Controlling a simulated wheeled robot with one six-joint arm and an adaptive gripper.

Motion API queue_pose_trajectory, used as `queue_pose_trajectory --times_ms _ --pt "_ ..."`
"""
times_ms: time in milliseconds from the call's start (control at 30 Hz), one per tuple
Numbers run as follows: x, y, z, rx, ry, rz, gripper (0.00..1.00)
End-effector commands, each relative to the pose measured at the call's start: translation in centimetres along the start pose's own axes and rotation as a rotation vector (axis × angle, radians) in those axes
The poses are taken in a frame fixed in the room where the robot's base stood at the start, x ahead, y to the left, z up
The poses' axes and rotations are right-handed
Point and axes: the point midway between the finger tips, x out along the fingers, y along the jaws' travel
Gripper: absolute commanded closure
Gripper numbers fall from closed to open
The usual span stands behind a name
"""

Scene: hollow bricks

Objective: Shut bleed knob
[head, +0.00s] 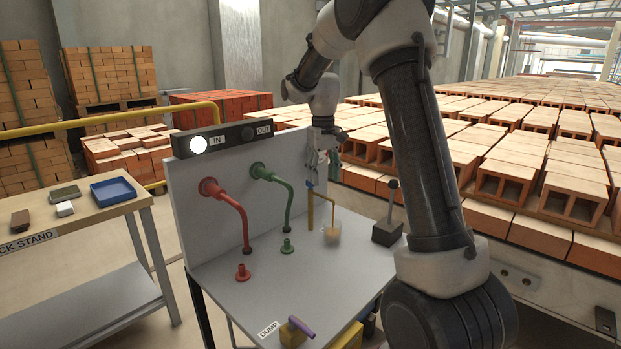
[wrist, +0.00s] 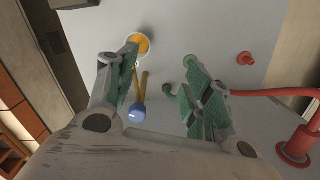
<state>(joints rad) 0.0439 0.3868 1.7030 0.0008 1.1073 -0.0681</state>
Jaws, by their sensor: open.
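The bleed knob seems to be the small blue knob (wrist: 137,115) at the near end of a brass pipe. In the wrist view it lies between my fingers, closer to the left one; touching is not visible. In the head view the brass pipe (head: 310,208) stands on the grey bench, and its top is near my gripper (head: 323,170), so the knob is hard to make out. My gripper also shows in the wrist view (wrist: 158,68), with its green-padded fingers apart and nothing clamped. A small cup (head: 331,236) stands under the pipe's spout; from above it shows orange inside (wrist: 138,43).
Red (head: 235,208) and green (head: 285,195) bent pipes come from the back panel beside my gripper. A black lever box (head: 387,233) stands right of the cup. A purple-handled DUMP lever (head: 301,326) is at the front. The IN lamp (head: 198,145) glows white; OUT is dark.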

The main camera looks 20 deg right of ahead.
Motion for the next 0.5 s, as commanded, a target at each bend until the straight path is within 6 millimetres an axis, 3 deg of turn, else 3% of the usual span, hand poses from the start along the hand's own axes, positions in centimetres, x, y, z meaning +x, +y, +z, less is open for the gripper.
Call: queue_pose_trajectory --times_ms 33,100,200,333,500 --pt "1.0 0.3 -2.8 -0.010 -0.008 -0.001 0.49" --pt "1.6 0.7 -6.2 -0.027 -0.004 0.000 0.49" --pt "0.3 0.9 -9.8 -0.056 0.029 0.003 0.49" --pt "-3.0 1.1 -11.4 -0.086 0.076 0.009 0.49" --pt "-1.2 1.0 -10.9 -0.113 0.051 0.007 0.49"
